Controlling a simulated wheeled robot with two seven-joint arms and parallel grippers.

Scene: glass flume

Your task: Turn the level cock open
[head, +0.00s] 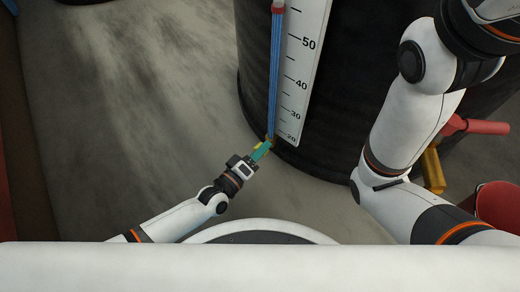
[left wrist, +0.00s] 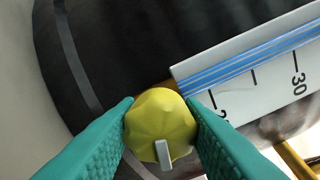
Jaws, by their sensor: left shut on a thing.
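The level cock's yellow lobed knob (left wrist: 160,118) sits between my left gripper's two teal fingers (left wrist: 160,108) in the left wrist view, with a finger touching each side. A pale grey bar on the knob points to the lower edge of that picture. In the head view my left gripper (head: 264,148) is shut at the foot of the blue sight tube (head: 274,85), and mostly hides the knob. The tube runs beside a white scale board (head: 304,70) on the black tank (head: 350,90). My right gripper is outside both views.
At right, a yellow fitting (head: 432,172) with a red handle (head: 478,127) sticks out low from the tank. A red bucket (head: 498,207) stands below it, partly behind my right arm. The grey floor (head: 150,110) left of the tank is clear.

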